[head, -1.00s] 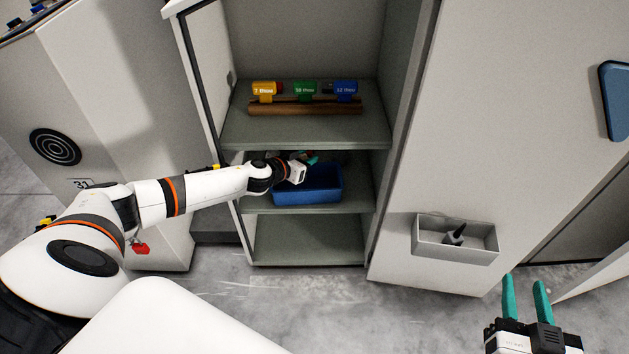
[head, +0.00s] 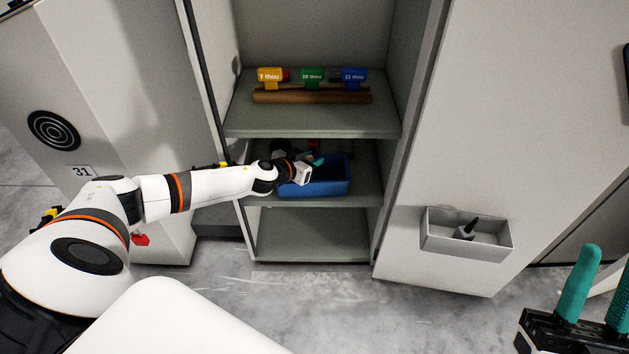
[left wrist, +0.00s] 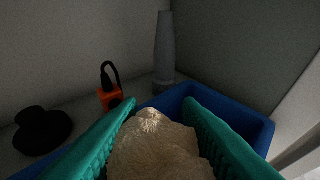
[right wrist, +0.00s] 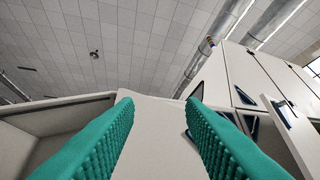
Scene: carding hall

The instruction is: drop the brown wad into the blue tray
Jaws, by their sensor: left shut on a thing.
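The blue tray (head: 330,183) stands on the middle shelf of the open cabinet. Its rim also shows in the left wrist view (left wrist: 262,128). My left gripper (head: 316,163) reaches in over the tray's left part. In the left wrist view its teal fingers are shut on the brown wad (left wrist: 160,148), a pale brown lump between them, with the tray's blue walls around and beyond. The wad cannot be made out in the head view. My right gripper (head: 592,298) is at the lower right, outside the cabinet, its fingers apart and empty, as the right wrist view (right wrist: 160,130) shows.
Behind the tray are a grey bottle-like thing (left wrist: 164,50), an orange padlock-like thing (left wrist: 110,97) and a black rounded thing (left wrist: 42,128). The shelf above holds a wooden bar (head: 312,96) with coloured tags. A grey bin (head: 467,235) with a dark thing hangs on the right panel.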

